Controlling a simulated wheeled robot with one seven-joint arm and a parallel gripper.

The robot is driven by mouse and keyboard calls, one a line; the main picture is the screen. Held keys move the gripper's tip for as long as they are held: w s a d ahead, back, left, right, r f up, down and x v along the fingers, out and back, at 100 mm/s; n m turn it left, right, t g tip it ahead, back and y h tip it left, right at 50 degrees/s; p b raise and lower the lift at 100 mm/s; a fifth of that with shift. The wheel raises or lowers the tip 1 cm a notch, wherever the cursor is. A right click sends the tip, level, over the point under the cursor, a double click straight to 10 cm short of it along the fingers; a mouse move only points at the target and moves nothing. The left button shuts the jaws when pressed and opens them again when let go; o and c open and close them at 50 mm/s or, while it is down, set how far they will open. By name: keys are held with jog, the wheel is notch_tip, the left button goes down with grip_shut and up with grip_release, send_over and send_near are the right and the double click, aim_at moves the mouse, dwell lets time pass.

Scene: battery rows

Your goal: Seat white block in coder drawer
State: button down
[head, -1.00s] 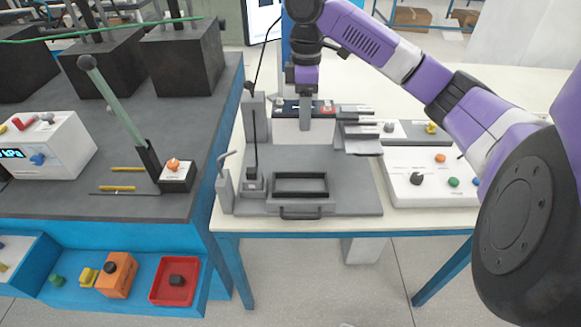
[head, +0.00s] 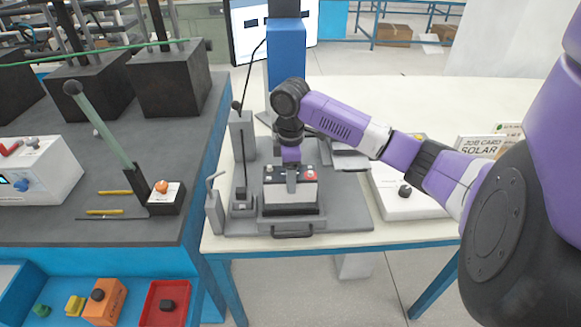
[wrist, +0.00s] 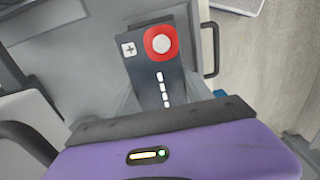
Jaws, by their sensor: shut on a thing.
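My gripper (head: 291,185) is shut on the block from above. In the wrist view the block's black top (wrist: 150,75) shows a red-ringed terminal, a plus mark and white dashes; the gripper's housing hides its near end.
A grey post (head: 241,160) with a thin rod stands left of the drawer. A white control box (head: 405,200) is to the right. The pale table behind right is mostly clear.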

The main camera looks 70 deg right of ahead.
jog(key=shift+f, duration=2.1)
jog(key=shift+c, duration=2.1)
grip_release()
jog(key=shift+f, duration=0.15)
